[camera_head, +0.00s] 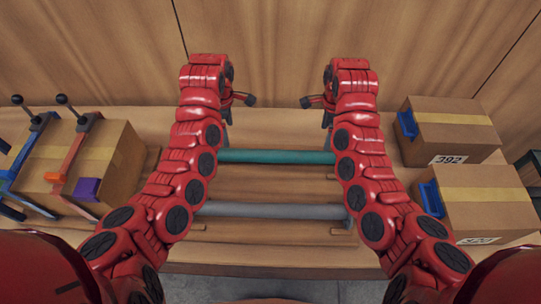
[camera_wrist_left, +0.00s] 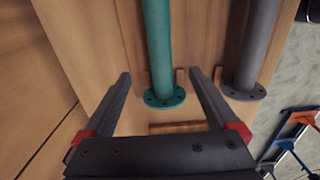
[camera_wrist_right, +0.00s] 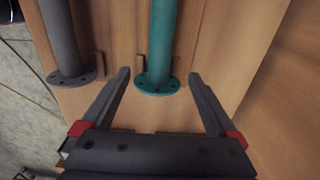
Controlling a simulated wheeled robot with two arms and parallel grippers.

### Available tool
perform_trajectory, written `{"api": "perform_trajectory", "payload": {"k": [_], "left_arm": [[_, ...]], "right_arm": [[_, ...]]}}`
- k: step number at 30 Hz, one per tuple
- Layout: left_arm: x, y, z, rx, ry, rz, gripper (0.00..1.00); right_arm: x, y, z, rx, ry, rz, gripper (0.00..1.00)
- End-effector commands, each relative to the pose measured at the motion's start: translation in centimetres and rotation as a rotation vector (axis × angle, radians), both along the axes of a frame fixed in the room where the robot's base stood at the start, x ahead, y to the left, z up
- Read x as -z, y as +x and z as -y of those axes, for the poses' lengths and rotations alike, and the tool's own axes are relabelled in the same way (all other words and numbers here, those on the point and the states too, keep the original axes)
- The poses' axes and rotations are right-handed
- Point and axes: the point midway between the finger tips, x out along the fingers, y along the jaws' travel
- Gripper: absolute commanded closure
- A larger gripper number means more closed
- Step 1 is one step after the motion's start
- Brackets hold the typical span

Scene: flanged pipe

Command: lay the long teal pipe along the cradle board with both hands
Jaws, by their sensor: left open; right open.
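The long teal pipe (camera_head: 276,157) lies left to right on the table, with my two arms over its ends in the head view. Its flanged left end shows in the left wrist view (camera_wrist_left: 160,60), between the open fingers of my left gripper (camera_wrist_left: 162,85). Its flanged right end shows in the right wrist view (camera_wrist_right: 161,45), between the open fingers of my right gripper (camera_wrist_right: 158,82). Both grippers are empty and apart from the pipe as far as I can see. In the head view the arms mostly hide both grippers. I cannot clearly tell the cradle board from the wooden table.
A grey flanged pipe (camera_head: 270,211) lies parallel, nearer to me. Small wooden blocks stand beside the pipe ends. Cardboard boxes with blue handles (camera_head: 448,130) (camera_head: 478,200) stand at right. A box with clamps (camera_head: 75,160) stands at left. A wooden wall (camera_head: 280,50) rises behind.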

Motion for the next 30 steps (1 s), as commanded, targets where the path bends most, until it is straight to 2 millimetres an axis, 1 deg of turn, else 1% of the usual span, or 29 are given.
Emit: {"api": "perform_trajectory", "payload": {"k": [3,8,9,15,22,27,30], "left_arm": [[1.3,0.0,0.0,0.000,0.000,-0.001,0.06],[3.0,-0.1,0.0,0.001,-0.001,-0.004,0.06],[3.8,-0.1,0.0,0.001,0.000,-0.005,0.06],[7.8,-0.1,-0.1,0.002,0.002,-0.005,0.06],[11.9,-0.1,-0.1,0.002,0.002,-0.003,0.06],[13.6,-0.1,0.1,0.004,0.003,-0.003,0.06],[14.1,0.0,0.0,0.001,0.001,0.000,0.06]], "right_arm": [[1.4,0.0,-0.2,0.002,0.005,-0.002,0.06],[3.0,0.0,-0.2,-0.003,-0.002,0.000,0.06],[3.8,-0.1,0.1,0.001,-0.002,-0.003,0.06],[7.8,-0.1,0.0,-0.002,-0.001,-0.006,0.06],[11.9,-0.2,0.0,0.000,0.001,-0.006,0.06],[13.5,0.0,-0.1,-0.003,-0.001,-0.003,0.06],[14.0,0.1,0.0,-0.001,0.000,0.002,0.06]]}}
